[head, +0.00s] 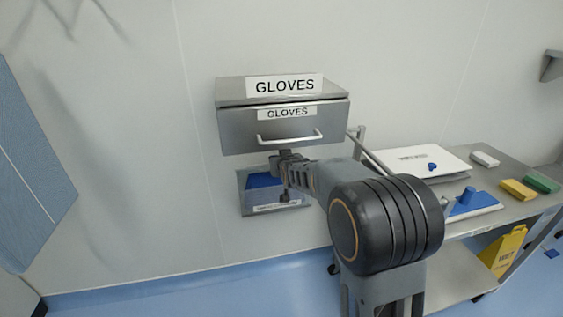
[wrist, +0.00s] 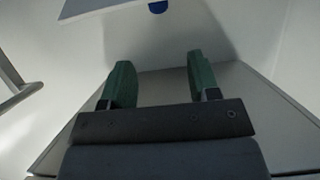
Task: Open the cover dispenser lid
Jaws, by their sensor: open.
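A grey metal wall box (head: 232,130) labelled GLOVES has a closed lid and a front bar handle (head: 290,138). Below it is a metal holder (head: 243,200) with blue contents; its front label is too small to read. I cannot tell which one is the cover dispenser. My gripper (head: 284,182) is just under the box and in front of the holder, covering part of it. In the wrist view, my gripper (wrist: 158,64) has two green fingers wide apart with nothing between them. A metal bar (wrist: 15,92) shows at the left, apart from the fingers.
A metal table (head: 490,212) at the right holds a white stack (head: 415,160), blue items and yellow and green blocks. A yellow item (head: 503,250) is below it. A blue panel (head: 30,165) is on the left. The floor below the holder is clear.

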